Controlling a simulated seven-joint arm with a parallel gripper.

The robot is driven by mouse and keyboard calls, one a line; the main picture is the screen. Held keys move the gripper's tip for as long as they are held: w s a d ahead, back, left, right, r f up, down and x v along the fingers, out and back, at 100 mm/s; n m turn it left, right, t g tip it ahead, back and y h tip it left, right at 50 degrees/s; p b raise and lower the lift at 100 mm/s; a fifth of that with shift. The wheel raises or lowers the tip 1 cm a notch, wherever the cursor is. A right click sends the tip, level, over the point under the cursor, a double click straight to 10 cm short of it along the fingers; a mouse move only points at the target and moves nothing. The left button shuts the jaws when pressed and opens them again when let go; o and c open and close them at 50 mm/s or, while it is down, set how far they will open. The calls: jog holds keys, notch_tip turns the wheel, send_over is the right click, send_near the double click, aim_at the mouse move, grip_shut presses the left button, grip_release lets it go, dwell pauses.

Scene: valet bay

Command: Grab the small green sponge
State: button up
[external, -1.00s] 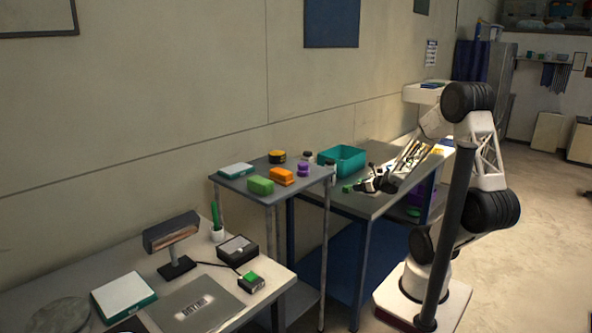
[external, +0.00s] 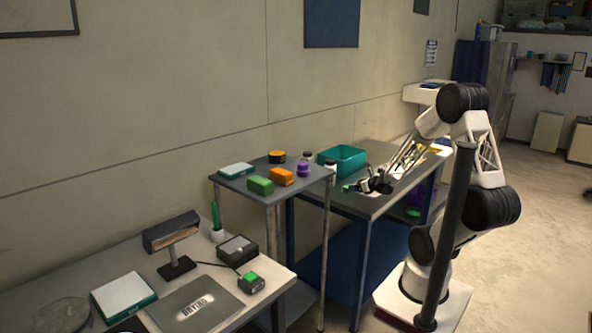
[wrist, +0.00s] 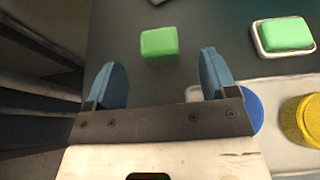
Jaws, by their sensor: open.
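A small green sponge (wrist: 159,46), block-shaped, lies on the dark grey bench top (wrist: 215,20) in the wrist view. It also shows as a small green spot (external: 347,188) near the bench's front left edge in the external view. My gripper (wrist: 162,78) is open, with its two blue fingers apart. The sponge lies beyond the fingertips, in line with the gap between them and apart from both. In the external view my gripper (external: 372,186) is low over the bench, just right of the sponge. Nothing is held.
Another green block (wrist: 286,33) sits in a white dish to the right. A yellow round thing (wrist: 302,120) and a blue disc (wrist: 252,108) are near the right finger. A teal bin (external: 342,158) stands behind. A separate small table (external: 235,183) holds another green block (external: 260,185).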

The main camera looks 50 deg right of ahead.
aim_at(347, 189)
jog(key=shift+w, duration=0.1)
jog(key=shift+x, duration=2.55)
jog(key=shift+a, duration=0.1)
jog(key=shift+c, duration=0.2)
jog(key=c, duration=1)
